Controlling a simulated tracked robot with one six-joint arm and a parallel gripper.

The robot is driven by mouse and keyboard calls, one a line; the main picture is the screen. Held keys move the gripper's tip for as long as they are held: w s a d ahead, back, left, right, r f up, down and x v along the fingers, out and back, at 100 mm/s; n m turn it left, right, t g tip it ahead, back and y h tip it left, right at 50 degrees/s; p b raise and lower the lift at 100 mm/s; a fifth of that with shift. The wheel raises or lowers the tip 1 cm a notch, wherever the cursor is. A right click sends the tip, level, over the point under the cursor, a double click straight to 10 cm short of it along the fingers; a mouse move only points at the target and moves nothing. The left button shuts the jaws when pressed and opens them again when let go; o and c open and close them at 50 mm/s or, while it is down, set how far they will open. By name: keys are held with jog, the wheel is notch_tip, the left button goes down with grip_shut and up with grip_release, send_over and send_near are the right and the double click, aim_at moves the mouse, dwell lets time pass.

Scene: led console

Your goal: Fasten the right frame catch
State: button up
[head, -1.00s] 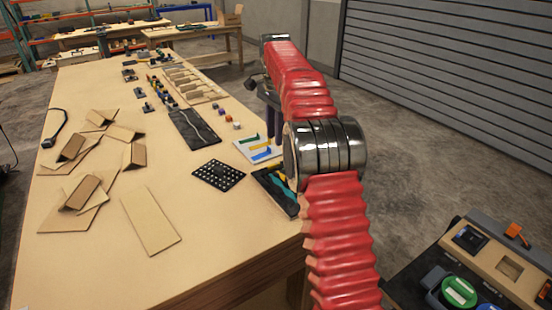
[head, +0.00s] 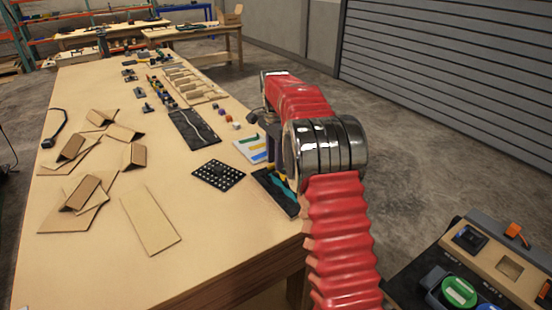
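The console (head: 408,272) stands at the lower right, cut off by the picture edges. It has a beige frame panel (head: 487,258) with an orange catch (head: 515,231) on its far grey edge. A second orange piece (head: 546,291) shows at the right picture edge. I cannot tell which is the right frame catch, or whether either is fastened. My red-sleeved arm rises in the middle and bends away at a metal joint. My gripper (head: 268,148) is mostly hidden behind that joint, above the long table's right edge and well away from the console. Its fingers cannot be made out.
The console also carries a green round cap (head: 459,291), a blue one (head: 488,307) and a dark switch (head: 470,239). The long wooden table (head: 100,265) holds cardboard pieces (head: 150,220), a black perforated pad (head: 218,174) and small parts. Open floor (head: 425,170) lies between table and shutter.

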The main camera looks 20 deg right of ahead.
grip_shut()
